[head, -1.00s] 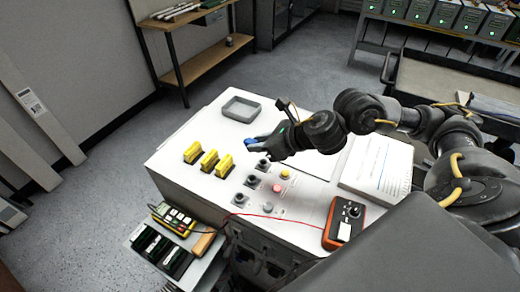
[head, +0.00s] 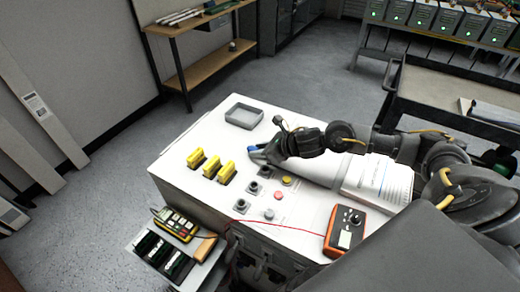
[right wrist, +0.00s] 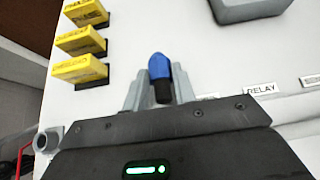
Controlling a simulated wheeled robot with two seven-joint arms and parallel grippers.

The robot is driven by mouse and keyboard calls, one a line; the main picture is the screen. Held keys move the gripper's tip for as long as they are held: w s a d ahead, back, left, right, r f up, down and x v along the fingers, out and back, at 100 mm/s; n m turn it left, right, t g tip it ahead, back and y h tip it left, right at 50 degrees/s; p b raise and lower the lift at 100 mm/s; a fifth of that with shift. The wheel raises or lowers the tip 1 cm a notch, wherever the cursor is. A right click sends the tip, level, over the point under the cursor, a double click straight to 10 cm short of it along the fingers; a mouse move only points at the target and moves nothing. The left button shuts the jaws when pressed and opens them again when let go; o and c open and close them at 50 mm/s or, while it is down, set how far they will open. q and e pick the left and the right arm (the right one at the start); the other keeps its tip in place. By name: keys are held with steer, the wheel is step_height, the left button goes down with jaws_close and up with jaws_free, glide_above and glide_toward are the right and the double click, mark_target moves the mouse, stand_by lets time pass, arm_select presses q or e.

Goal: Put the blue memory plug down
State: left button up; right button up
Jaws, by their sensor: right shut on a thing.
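The blue memory plug (right wrist: 160,68) has a blue cap and a black lower part. It sits between the two fingers of my right gripper (right wrist: 159,92), which is shut on it. In the head view the plug (head: 252,149) shows as a small blue spot at the tip of the right gripper (head: 257,153), over the white cabinet top (head: 190,137). I cannot tell whether the plug touches the surface. My left gripper is not in view.
Several yellow blocks (head: 211,166) stand left of the gripper. A grey tray (head: 243,115) lies behind it. Knobs and buttons (head: 265,171), an orange meter (head: 345,230) and an open booklet (head: 377,180) are in front and to the right. The white top near the tray is clear.

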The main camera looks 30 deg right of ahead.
steer(key=shift+f, duration=0.35)
steer(key=shift+f+b, duration=0.25)
steer(key=shift+b, duration=0.1)
steer(key=o, duration=1)
steer(key=shift+r, duration=0.1)
